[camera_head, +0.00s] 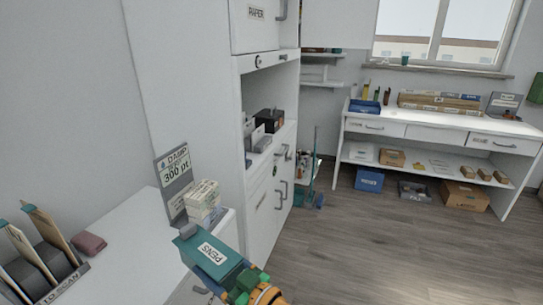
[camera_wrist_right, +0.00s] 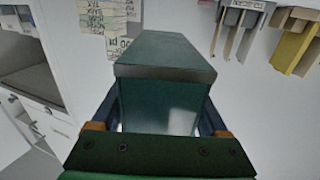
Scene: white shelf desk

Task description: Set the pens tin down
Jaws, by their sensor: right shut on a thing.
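The pens tin (camera_head: 207,252) is a teal box with a white PENS label, at the bottom middle of the head view. My right gripper (camera_head: 240,284) is shut on it. In the wrist view the tin (camera_wrist_right: 165,60) fills the middle between the fingers (camera_wrist_right: 160,118). The tin is at the right edge of the white desk (camera_head: 115,262) in the head view; I cannot tell if its underside touches anything. My left gripper is not in view.
A grey DAMP sign (camera_head: 174,178) and a stack of labelled packets (camera_head: 203,197) stand just beyond the tin. A TO SCAN rack (camera_head: 48,262) and a dark red block (camera_head: 89,243) are at the left. A tall cabinet (camera_head: 267,215) stands behind.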

